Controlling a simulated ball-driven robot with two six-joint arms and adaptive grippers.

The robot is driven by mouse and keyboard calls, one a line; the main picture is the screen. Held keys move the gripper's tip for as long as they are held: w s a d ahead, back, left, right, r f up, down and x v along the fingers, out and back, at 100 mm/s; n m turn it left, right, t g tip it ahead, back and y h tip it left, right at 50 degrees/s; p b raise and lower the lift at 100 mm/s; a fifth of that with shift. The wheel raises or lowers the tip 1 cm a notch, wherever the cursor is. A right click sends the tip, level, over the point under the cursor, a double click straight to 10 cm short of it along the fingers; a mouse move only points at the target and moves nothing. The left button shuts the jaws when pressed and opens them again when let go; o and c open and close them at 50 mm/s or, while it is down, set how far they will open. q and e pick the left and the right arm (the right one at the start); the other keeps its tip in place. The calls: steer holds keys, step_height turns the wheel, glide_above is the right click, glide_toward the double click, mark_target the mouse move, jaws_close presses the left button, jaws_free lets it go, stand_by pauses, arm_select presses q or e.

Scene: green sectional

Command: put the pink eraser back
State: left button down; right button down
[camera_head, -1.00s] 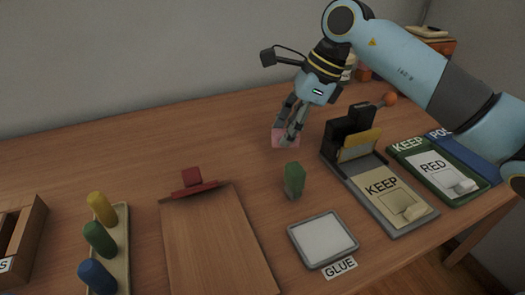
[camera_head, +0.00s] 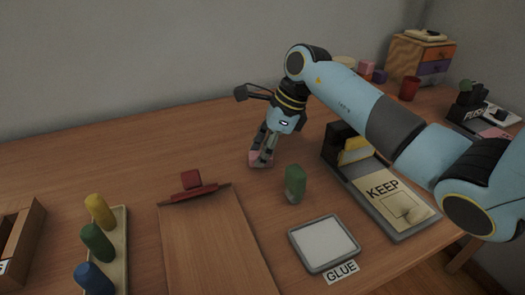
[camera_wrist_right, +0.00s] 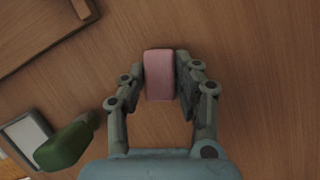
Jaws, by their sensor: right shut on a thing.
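The pink eraser (camera_head: 255,156) is between the fingertips of my right gripper (camera_head: 262,157), at the middle of the table. In the right wrist view the eraser (camera_wrist_right: 159,74) is a rounded pink block with the right gripper's fingers (camera_wrist_right: 160,85) on both its sides. The right gripper is shut on it. In the head view it is low, and I cannot tell whether the eraser touches the wood. My left gripper is not in view.
A green block (camera_head: 294,183) stands near the gripper's right, behind a grey tray (camera_head: 322,240) with a GLUE label (camera_head: 341,271). A clipboard-like board (camera_head: 215,240) lies left. A KEEP stand (camera_head: 395,228) is right. A tray with coloured pegs (camera_head: 120,240) stands far left. The table's back left is clear.

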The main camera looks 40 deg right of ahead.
steer(key=c, duration=1)
jaws_free()
steer(key=shift+f, duration=0.1)
steer(key=shift+o, duration=0.2)
steer(key=shift+r, duration=0.25)
steer(key=v, duration=1.1)
steer(key=shift+d+r+p, duration=0.15)
steer(key=shift+r+p, duration=0.2)
steer(key=shift+p, duration=0.1)
steer(key=shift+s, duration=0.15)
